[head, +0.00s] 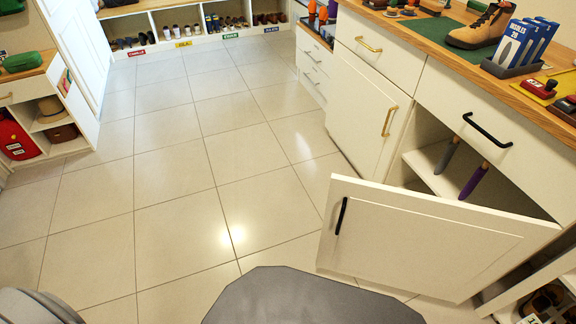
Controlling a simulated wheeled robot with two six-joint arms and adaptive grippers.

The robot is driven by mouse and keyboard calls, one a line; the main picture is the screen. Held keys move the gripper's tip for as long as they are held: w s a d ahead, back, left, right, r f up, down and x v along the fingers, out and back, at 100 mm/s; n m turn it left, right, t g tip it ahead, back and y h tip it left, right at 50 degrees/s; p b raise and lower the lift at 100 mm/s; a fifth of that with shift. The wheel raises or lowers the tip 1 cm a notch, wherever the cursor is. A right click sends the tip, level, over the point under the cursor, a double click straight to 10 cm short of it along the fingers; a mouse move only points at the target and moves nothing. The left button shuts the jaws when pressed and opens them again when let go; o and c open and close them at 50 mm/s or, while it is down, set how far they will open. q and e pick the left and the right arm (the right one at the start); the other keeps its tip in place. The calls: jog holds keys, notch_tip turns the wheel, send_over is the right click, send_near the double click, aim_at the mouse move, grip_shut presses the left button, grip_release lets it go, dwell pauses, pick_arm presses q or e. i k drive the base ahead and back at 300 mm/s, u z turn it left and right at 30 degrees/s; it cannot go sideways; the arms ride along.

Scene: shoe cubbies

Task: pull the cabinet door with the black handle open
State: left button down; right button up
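The white cabinet door (420,238) with the vertical black handle (341,216) stands swung out from the right-hand cabinet, well open. Its handle edge points left into the room, and its hinge side is at the right. The cabinet's inside (425,160) shows behind it, with a shelf, a grey item (447,155) and a purple item (474,182). The door hides the lower part of the opening. Neither of my grippers is in view, and nothing is seen touching the handle.
A shut white door with a brass handle (389,120) is left of the opening. A drawer with a black handle (486,130) is above it. The wooden counter (400,40) holds a brown boot (480,27). The tiled floor (170,190) left of the door is clear.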

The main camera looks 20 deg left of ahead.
aim_at(448, 250)
jog(key=u, duration=1.1)
jog(key=i, duration=0.9)
jog(key=z, duration=2.05)
